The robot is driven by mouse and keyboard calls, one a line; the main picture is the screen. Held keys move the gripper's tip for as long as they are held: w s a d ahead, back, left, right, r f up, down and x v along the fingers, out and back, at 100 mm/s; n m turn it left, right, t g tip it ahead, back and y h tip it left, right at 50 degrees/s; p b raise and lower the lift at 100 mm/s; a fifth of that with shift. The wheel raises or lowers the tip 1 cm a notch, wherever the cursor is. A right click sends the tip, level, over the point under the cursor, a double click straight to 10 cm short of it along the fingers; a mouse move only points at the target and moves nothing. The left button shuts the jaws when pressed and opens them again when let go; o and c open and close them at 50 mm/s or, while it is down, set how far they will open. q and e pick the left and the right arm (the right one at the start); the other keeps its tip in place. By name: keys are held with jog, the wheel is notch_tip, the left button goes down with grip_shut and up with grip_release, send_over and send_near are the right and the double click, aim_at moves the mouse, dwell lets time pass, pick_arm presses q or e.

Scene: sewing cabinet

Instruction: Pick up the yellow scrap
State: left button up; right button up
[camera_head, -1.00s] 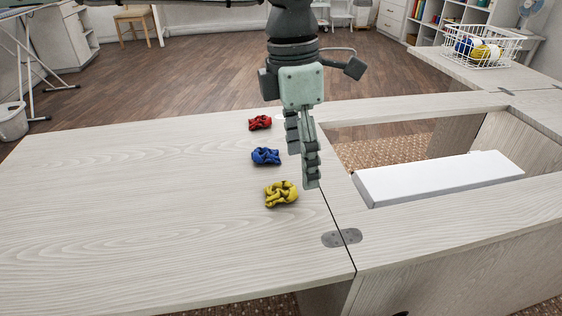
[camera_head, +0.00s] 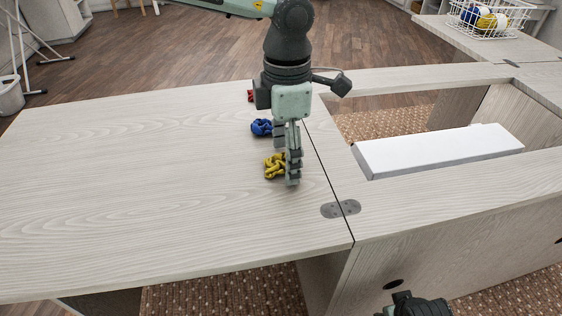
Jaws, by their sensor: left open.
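The yellow scrap (camera_head: 273,167) is a crumpled bundle on the pale wooden tabletop, near the seam by the cabinet opening. My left gripper (camera_head: 287,165) is open and points down right at the scrap. Its near finger stands on the scrap's right side and covers its right edge; the far finger is partly hidden behind it. I cannot tell whether the fingers touch the scrap. Part of my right gripper (camera_head: 418,306) shows at the bottom edge, mostly cut off.
A blue scrap (camera_head: 261,127) lies just behind the yellow one. A red scrap (camera_head: 250,96) farther back is partly hidden by my gripper. Right of the seam is an opening with a white panel (camera_head: 440,151). The left tabletop (camera_head: 130,190) is clear.

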pick_arm(q)
jog(key=c, duration=0.7)
jog(key=shift+c, duration=0.5)
pick_arm(e)
jog(key=shift+s+d, duration=0.2)
jog(key=shift+d, duration=0.15)
pick_arm(q)
jog(key=shift+r, duration=0.1)
